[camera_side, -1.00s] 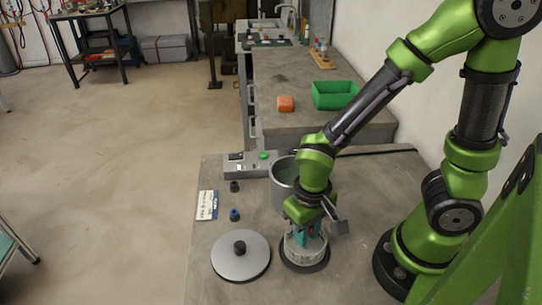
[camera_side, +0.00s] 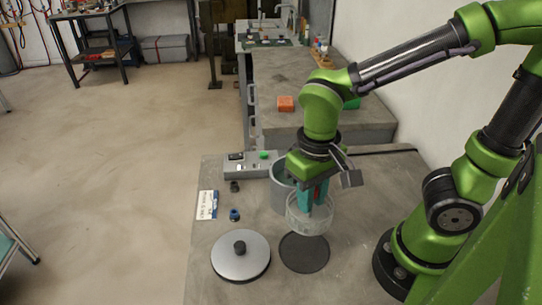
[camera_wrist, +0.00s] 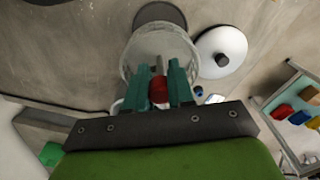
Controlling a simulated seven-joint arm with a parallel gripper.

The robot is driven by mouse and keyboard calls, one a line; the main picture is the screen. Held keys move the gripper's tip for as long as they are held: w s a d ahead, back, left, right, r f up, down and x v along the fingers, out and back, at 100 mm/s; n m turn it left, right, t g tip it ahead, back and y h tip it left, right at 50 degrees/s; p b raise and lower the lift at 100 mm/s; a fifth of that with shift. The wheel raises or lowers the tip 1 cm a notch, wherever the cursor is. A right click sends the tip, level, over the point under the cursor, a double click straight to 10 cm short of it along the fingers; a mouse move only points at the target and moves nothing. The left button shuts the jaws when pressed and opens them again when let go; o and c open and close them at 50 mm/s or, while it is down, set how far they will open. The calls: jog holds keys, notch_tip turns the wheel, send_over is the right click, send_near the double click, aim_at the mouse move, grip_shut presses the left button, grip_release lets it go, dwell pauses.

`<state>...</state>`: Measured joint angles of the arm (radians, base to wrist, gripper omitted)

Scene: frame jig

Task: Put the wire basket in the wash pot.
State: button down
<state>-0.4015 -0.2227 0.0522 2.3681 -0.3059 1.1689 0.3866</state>
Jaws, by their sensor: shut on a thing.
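The wire basket (camera_side: 307,222) hangs from my gripper (camera_side: 311,202), clear of the bench and above and behind its dark round mat. My gripper is shut on it; in the wrist view, the teal fingers (camera_wrist: 160,92) close around a red part at the basket's middle, and the basket (camera_wrist: 150,48) is round and pale mesh. The grey wash pot (camera_side: 277,190) stands just behind and left of the basket in the side view, partly hidden by my gripper. Its open top faces up. The basket is outside the pot.
The dark round mat (camera_side: 305,254) lies bare on the bench. A metal lid (camera_side: 240,257) with a black knob lies left of it. A control box (camera_side: 248,168), small knobs (camera_side: 235,215) and a label card (camera_side: 207,205) are at the left.

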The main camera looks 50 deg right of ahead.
jog(key=shift+w+d+f+m, duration=0.1)
jog(key=shift+w+d+m, duration=0.2)
jog(key=shift+w+d, duration=0.15)
jog(key=w+d+r+m, duration=0.5)
jog(key=w+d, duration=0.5)
jog(key=shift+w+a+f, duration=0.1)
jog(key=shift+f, duration=2.55)
jog(key=shift+f, duration=4.95)
